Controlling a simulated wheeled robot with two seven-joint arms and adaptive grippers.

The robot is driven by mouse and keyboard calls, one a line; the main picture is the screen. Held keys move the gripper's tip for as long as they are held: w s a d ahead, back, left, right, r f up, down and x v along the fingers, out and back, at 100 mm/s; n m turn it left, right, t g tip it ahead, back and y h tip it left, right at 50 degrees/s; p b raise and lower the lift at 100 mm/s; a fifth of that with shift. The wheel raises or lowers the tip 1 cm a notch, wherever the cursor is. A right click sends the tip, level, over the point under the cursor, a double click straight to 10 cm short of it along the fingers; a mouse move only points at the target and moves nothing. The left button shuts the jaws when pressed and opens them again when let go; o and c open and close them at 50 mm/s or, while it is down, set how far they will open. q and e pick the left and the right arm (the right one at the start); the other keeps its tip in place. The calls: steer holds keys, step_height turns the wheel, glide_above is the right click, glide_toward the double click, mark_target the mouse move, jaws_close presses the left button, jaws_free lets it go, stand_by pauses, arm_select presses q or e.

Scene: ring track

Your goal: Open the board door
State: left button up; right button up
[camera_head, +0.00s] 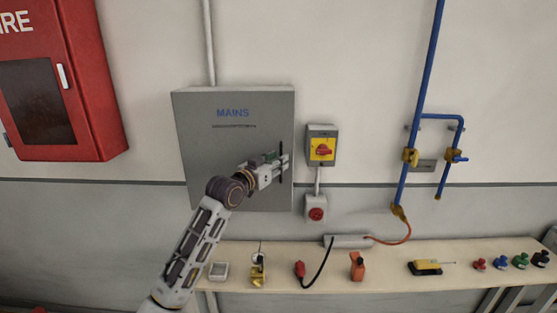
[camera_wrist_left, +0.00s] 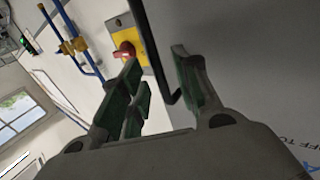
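The grey board (camera_head: 225,145), marked MAINS, hangs on the wall, and its door looks shut. Its grey face also fills the right of the left wrist view (camera_wrist_left: 255,65). My left gripper (camera_head: 281,164) is at the right side of the door, partly hiding that edge. In the left wrist view my left gripper (camera_wrist_left: 158,62) has its fingers apart. A dark bent bar, seemingly the door handle (camera_wrist_left: 155,60), shows between the fingers; I cannot tell whether either finger touches it. My right gripper is not in view.
A yellow switch box with a red knob (camera_head: 321,147) sits just right of the board. A red fire cabinet (camera_head: 95,80) is at the left. Blue pipes (camera_head: 418,85) run down the wall at the right. A bench (camera_head: 390,283) with small tools stands below.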

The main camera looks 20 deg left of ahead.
arm_select(q)
steer(key=shift+w+d, duration=0.15)
steer(key=shift+w, duration=0.35)
jaws_close()
